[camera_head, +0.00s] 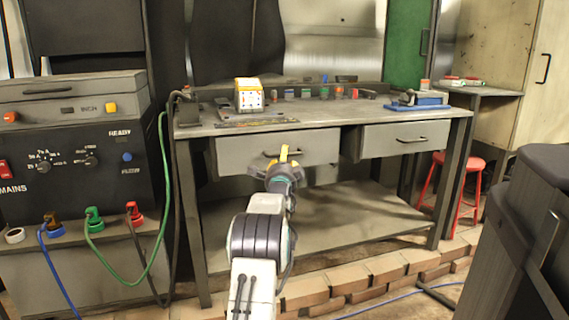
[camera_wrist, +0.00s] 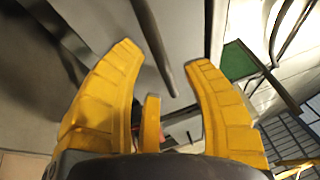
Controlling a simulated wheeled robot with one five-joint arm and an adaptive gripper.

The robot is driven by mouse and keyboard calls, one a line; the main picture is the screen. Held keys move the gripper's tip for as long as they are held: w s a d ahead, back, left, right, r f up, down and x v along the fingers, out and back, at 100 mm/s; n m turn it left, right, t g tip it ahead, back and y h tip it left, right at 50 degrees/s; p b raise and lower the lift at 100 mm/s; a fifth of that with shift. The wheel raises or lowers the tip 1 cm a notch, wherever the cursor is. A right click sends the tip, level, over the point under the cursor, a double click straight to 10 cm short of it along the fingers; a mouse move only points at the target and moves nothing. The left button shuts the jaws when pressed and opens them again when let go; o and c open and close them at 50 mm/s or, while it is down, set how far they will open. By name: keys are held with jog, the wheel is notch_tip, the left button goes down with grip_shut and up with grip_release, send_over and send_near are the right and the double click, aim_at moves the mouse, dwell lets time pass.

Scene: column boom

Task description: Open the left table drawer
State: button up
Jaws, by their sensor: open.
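The left table drawer (camera_head: 240,155) is a grey front under the left part of the workbench top. It looks closed. Its dark bar handle (camera_head: 268,155) is partly hidden behind my gripper (camera_head: 284,154). In the wrist view, my gripper (camera_wrist: 166,55) is open, with its yellow fingers spread. The dark handle bar (camera_wrist: 156,50) runs between the two fingertips in that picture, with grey drawer front (camera_wrist: 108,28) behind it. I cannot tell whether the fingers touch the bar.
The workbench (camera_head: 340,122) carries a yellow-and-white box (camera_head: 249,96) and a blue vise (camera_head: 420,101). A right drawer (camera_head: 385,141) looks closed. A control cabinet (camera_head: 75,150) with cables stands left. A red stool (camera_head: 470,165) stands right, and bricks (camera_head: 350,278) lie along the front.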

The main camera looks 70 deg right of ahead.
jog(key=shift+x, duration=0.9)
grip_shut()
